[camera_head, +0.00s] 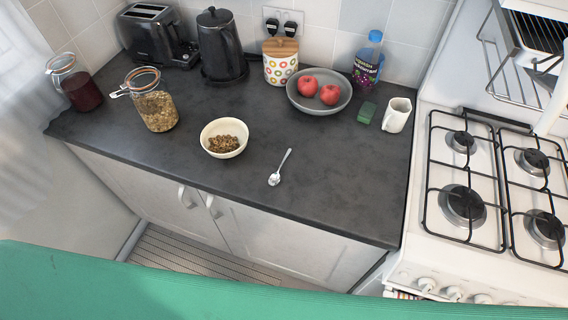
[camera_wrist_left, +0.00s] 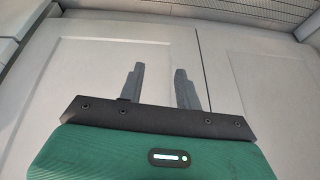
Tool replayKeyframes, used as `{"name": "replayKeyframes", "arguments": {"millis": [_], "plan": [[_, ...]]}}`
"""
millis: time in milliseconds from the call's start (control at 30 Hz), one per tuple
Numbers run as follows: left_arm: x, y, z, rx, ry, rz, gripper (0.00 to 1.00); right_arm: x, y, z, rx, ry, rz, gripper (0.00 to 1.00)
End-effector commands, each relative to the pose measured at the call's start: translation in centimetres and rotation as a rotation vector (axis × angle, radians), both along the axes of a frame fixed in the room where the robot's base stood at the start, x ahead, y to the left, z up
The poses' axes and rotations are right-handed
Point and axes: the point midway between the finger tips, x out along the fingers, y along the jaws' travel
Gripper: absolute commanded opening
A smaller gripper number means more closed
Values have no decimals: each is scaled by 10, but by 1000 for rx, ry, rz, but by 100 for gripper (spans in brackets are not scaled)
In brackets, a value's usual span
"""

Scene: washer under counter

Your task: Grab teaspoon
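The teaspoon (camera_head: 279,168) is a small silver spoon lying on the dark counter in the head view. Its bowl points toward the front edge and its handle toward the back right. A cream bowl (camera_head: 224,138) with brown cereal in it stands to its left, apart from it. My left gripper (camera_wrist_left: 160,76) shows only in the left wrist view. Its two grey fingers are apart with nothing between them, in front of pale cupboard doors. The teaspoon is not in that view. My right gripper is in neither view.
A cereal jar (camera_head: 155,109) is at left and a gas hob (camera_head: 495,190) at right. The counter around the spoon is clear.

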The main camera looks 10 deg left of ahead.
Motion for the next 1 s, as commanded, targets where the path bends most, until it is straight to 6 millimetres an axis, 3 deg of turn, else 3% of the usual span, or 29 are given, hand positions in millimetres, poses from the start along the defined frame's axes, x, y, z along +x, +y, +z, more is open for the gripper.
{"name": "replayKeyframes", "arguments": {"millis": [33,100,300,500,600,733,800,900,1000], "plan": [[19,-8,28,-6,-45,-9,34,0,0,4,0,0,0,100],[41,-20,63,-15,-100,-15,34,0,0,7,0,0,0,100],[89,-51,175,-52,-258,-18,34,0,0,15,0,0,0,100],[113,-74,298,-104,-415,1,34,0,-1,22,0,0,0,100],[116,-79,349,-129,-476,16,34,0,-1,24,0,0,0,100],[116,-83,397,-157,-536,29,34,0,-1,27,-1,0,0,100],[117,-99,428,-207,-617,10,34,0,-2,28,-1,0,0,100],[116,-109,454,-247,-682,-5,34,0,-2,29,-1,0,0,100],[120,-114,462,-265,-707,-8,34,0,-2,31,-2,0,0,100]]}}
